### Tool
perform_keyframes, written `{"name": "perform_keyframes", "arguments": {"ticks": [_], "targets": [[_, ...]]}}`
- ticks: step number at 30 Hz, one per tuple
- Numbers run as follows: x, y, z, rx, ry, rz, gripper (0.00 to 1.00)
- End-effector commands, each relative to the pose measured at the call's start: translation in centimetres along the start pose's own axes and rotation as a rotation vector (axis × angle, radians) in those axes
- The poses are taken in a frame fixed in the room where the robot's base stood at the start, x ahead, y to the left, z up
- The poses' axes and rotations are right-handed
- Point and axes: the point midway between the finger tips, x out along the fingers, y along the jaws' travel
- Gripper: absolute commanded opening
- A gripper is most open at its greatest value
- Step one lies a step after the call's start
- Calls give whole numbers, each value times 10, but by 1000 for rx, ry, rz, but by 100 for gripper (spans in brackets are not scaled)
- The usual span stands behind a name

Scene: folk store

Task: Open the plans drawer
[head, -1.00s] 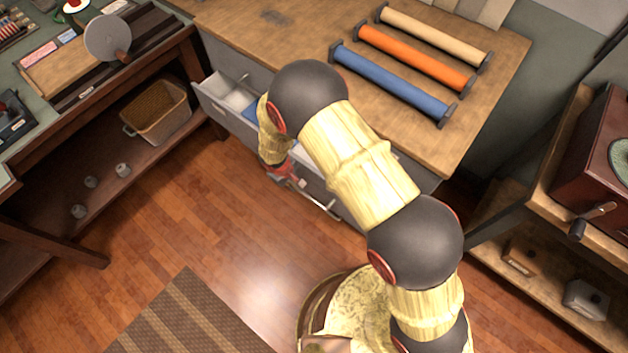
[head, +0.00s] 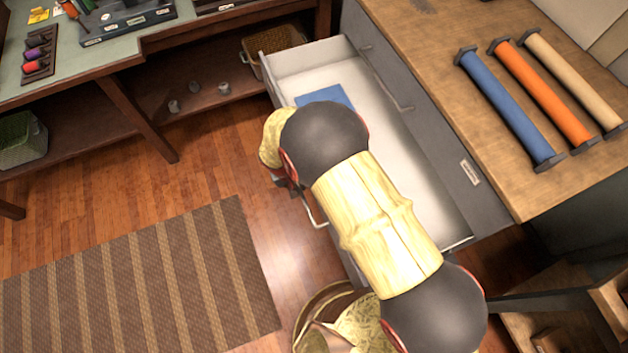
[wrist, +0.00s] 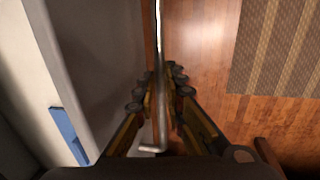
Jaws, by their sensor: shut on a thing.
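The plans drawer (head: 421,190) is pulled well out of the grey cabinet, and its pale interior shows in the head view. A flat blue item (head: 326,97) lies inside it. In the wrist view the drawer's front wall (wrist: 75,60) runs along the left. My gripper (wrist: 160,82) is shut on the drawer's bar handle (wrist: 157,40), which runs between its fingers. In the head view my arm covers the gripper and the middle of the drawer front; part of the handle (head: 316,212) shows beside my arm.
The wooden cabinet top (head: 440,75) holds blue, orange and cream rolls (head: 545,92). A workbench (head: 110,60) with a lower shelf stands at the left. A striped rug (head: 145,285) lies on open wooden floor in front.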

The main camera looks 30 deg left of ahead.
Motion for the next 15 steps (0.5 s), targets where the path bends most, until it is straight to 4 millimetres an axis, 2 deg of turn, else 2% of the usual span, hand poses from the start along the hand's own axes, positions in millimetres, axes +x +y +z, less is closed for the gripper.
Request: {"name": "perform_keyframes", "arguments": {"ticks": [1,6,15], "targets": [[-1,-8,1,-3,-1,0,0],[-4,-22,1,-2,-2,1,0],[-5,-27,1,-1,-2,1,0]]}}
